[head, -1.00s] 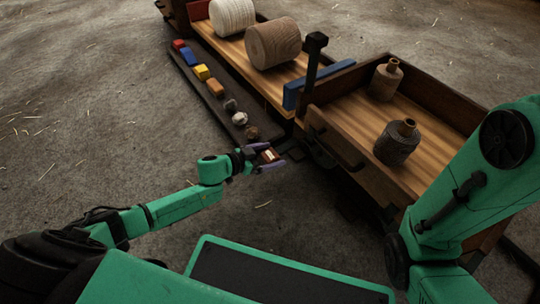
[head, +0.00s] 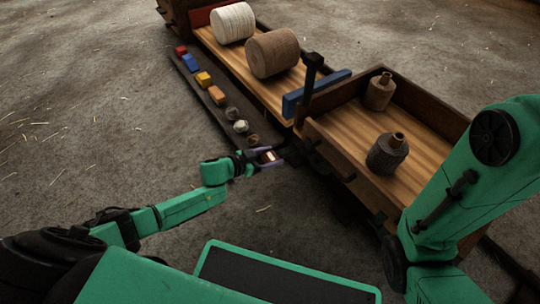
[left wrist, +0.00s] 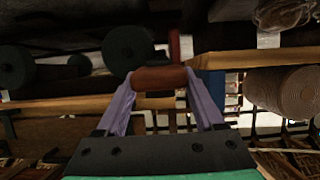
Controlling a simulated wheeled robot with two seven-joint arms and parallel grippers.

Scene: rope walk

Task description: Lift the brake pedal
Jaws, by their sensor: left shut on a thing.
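My left gripper (head: 266,157) is beside the near side of the wagon, close to the gap between its two wooden beds. Its purple fingers are shut on a reddish-brown bar, which looks like the brake pedal (head: 268,156). In the left wrist view, the pedal (left wrist: 158,78) lies crosswise between the fingertips of the left gripper (left wrist: 160,84), with a finger at each end. How the pedal joins the wagon is hidden. My right arm crosses the right of the head view, but its gripper does not show.
The far bed holds a white roll (head: 232,23) and a brown roll (head: 272,53). A dark post (head: 311,75) and blue bar (head: 318,92) stand between. Several small blocks line the dark side board.

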